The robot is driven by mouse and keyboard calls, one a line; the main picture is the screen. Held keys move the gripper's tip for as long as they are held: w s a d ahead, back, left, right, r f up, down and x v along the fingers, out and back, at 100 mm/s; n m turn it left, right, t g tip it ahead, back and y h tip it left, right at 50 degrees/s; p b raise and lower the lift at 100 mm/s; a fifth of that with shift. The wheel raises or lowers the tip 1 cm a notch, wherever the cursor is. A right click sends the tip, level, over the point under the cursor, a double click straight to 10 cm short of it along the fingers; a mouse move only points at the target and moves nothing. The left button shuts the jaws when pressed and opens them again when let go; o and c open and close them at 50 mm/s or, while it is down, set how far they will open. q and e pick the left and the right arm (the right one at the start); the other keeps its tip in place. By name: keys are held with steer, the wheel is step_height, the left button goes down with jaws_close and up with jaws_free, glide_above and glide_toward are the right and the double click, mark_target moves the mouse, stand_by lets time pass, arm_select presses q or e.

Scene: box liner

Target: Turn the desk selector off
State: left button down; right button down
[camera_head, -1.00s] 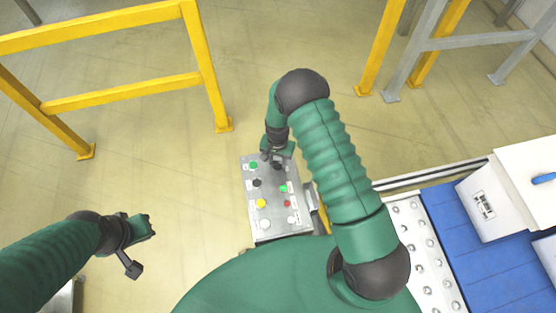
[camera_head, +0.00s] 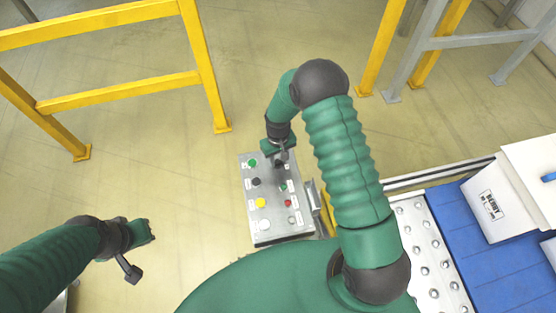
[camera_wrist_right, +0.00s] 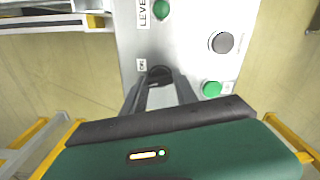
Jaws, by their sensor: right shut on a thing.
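A grey control panel (camera_head: 275,218) with several coloured buttons stands in front of me. The black selector knob (camera_wrist_right: 158,75) is on its face, beside a small ON label (camera_wrist_right: 142,65) and close to a green button (camera_wrist_right: 211,89). My right gripper (camera_wrist_right: 158,88) is over the panel's far end with its fingers shut on the selector; the fingers hide part of the knob. In the head view, my right gripper (camera_head: 279,158) covers the far right corner of the panel. My left gripper (camera_head: 148,230) hangs over the floor, left of the panel; its jaws are too small to judge.
A yellow guard rail (camera_head: 120,93) stands at the back left. A blue conveyor (camera_head: 455,225) with a white box (camera_head: 497,203) and a roller-ball strip (camera_head: 425,250) lie to the right. The floor left of the panel is clear.

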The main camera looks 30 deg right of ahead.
mark_target(278, 159)
steer(key=shift+w+r+n+b, duration=0.1)
steer(key=shift+w+n+b, duration=0.1)
steer(key=shift+n, duration=0.6)
steer(key=shift+w+n+b, duration=0.1)
steer(key=shift+n+b, duration=0.05)
steer(key=shift+n, duration=0.65)
steer(key=c, duration=1.4)
jaws_free()
steer(key=o, duration=0.4)
steer(key=shift+o, duration=0.2)
steer(key=shift+r, duration=0.15)
step_height(278, 159, up, 16)
steer(key=b, duration=0.3)
